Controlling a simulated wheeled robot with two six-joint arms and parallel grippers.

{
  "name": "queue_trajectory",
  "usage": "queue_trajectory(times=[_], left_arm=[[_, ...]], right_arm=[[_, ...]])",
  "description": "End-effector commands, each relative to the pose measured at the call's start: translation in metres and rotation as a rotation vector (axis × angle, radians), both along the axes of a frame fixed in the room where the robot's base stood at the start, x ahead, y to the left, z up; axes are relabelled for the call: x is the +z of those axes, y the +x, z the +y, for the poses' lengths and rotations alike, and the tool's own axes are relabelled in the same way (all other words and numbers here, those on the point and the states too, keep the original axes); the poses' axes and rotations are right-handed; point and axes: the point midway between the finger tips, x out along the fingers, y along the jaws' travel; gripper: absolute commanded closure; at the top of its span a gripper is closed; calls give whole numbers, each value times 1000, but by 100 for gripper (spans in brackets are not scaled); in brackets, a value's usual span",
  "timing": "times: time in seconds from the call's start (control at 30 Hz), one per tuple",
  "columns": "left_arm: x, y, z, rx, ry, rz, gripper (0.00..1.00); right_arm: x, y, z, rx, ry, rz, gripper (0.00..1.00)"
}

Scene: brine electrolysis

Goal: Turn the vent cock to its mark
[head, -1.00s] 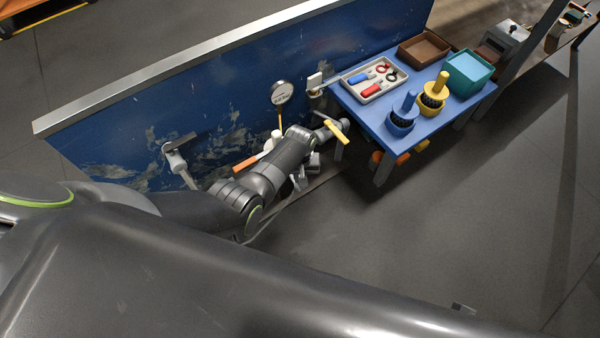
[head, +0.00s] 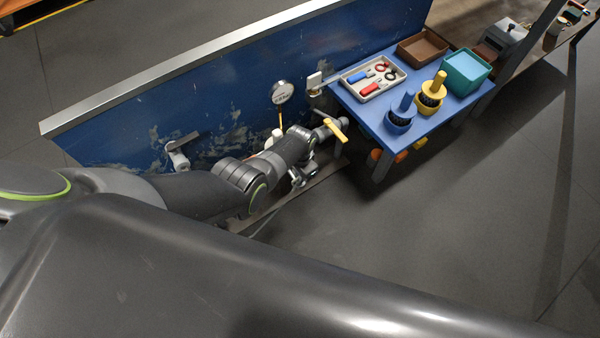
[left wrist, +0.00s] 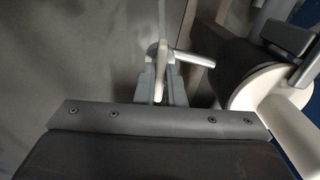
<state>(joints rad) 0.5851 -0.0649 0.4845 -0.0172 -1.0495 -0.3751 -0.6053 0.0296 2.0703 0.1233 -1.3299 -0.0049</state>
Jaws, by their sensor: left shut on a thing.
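My left arm reaches along the blue panel. My left gripper (head: 301,178) is low in front of the panel, small and partly hidden by my wrist. In the left wrist view its fingers (left wrist: 160,72) are shut on a pale bar-shaped handle (left wrist: 193,58), which sticks out to the right. This looks like the vent cock's handle, but its body is mostly hidden. I cannot make out a mark. My right gripper is in neither view.
A yellow-handled valve (head: 335,130) and a round gauge (head: 282,92) are close to my wrist. A grey lever (head: 180,153) is on the blue panel (head: 130,125). A blue table (head: 372,118) with trays stands right. In the left wrist view, a white round fitting (left wrist: 262,90) is beside the fingers.

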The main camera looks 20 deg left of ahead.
Motion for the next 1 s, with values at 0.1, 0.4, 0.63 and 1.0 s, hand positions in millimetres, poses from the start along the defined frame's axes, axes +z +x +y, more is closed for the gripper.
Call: queue_trajectory(times=[0.1, 0.4, 0.63, 1.0], left_arm=[[0, 0, 0, -53, 1, 1, 100], [0, 0, 0, -117, 0, 0, 100], [0, 0, 0, -124, 0, 0, 100], [0, 0, 0, -123, 0, 0, 69]], right_arm=[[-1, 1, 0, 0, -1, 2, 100], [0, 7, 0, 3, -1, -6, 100], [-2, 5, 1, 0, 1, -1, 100], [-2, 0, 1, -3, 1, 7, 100]])
